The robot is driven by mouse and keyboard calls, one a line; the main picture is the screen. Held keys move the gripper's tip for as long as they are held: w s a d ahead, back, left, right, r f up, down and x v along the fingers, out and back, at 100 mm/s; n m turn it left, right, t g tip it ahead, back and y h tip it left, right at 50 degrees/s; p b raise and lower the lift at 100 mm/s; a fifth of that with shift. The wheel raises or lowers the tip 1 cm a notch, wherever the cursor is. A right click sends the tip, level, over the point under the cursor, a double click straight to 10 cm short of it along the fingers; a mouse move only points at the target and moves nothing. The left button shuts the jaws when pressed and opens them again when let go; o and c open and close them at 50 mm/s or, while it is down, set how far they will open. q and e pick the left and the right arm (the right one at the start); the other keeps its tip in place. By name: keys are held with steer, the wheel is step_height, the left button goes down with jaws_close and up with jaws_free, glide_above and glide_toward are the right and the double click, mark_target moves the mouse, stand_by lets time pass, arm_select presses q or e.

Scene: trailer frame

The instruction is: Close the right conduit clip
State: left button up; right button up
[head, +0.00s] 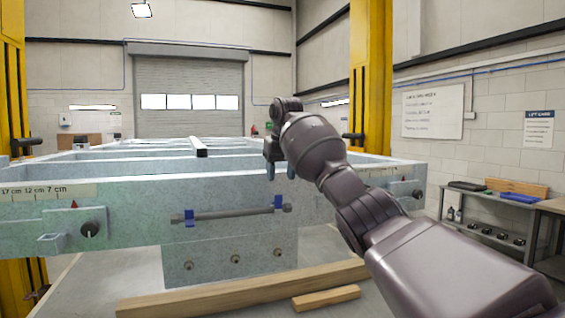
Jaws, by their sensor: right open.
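The right conduit clip (278,203) is a small blue clip on the front face of the trailer frame, near the right end of a grey conduit (235,212). Whether the clip is open or closed is too small to tell. A matching left blue clip (190,217) sits near the conduit's left end. My right gripper (281,171) is open and empty, pointing down just above the right clip and apart from it in the picture. My left gripper is not in view.
The pale trailer frame (130,215) spans the view, with a knob (92,230) at left and another (417,194) at right. Wooden beams (235,290) lie low in front. Yellow posts (371,80) stand at both sides. A shelf table (490,225) is at right.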

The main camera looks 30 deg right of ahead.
steer(key=shift+v, duration=1.8)
